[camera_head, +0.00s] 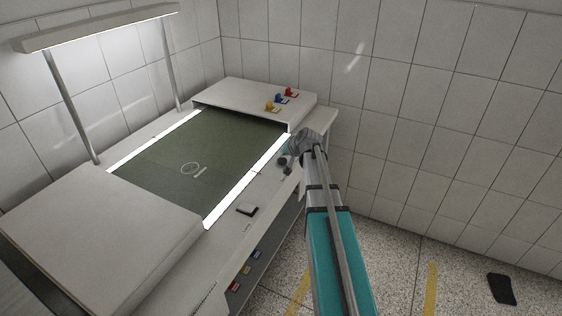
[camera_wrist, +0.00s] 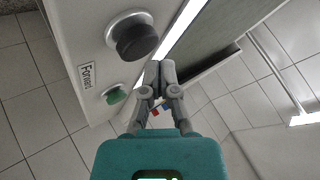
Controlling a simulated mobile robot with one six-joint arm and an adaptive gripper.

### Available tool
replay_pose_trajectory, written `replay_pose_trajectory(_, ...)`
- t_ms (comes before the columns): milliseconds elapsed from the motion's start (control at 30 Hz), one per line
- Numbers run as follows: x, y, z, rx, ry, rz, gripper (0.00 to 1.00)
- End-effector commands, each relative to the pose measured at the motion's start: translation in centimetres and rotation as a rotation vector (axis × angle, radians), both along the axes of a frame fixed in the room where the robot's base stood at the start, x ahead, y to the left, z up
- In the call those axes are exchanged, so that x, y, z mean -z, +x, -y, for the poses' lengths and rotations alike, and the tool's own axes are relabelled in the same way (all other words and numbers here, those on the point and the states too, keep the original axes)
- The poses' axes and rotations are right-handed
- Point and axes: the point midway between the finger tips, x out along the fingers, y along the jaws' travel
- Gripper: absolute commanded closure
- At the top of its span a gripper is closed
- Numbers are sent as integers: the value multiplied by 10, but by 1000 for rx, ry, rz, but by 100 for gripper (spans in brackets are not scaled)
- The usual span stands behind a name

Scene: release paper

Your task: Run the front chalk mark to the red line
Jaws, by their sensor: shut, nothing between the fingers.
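A dark green sheet (camera_head: 150,165) lies on the machine bed between two bright strips. A tiny reddish mark (camera_head: 257,173) shows on the right rail; I cannot trace a full red line. My gripper (camera_wrist: 158,68) is shut and empty, its tips close to the right of a black round button (camera_wrist: 136,38) and seemingly apart from it. A green button (camera_wrist: 114,94) sits beside a label that seems to read "Forward". In the head view my wrist largely hides the fingers.
A white cover (camera_head: 100,240) spans the near end, and a white housing (camera_head: 255,97) with red, blue and yellow pieces spans the far end. A lamp (camera_head: 95,28) stands at left. Tiled walls close the corner.

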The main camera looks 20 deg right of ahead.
Motion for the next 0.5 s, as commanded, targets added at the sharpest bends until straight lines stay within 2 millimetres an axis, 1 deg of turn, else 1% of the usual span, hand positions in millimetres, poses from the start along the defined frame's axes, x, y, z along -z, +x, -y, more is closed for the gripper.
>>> replay_pose_trajectory(267, 0, 0, 0, 0, 0, 0, 100)
replay_pose_trajectory(500, 5, 0, 0, 0, 0, 0, 100)
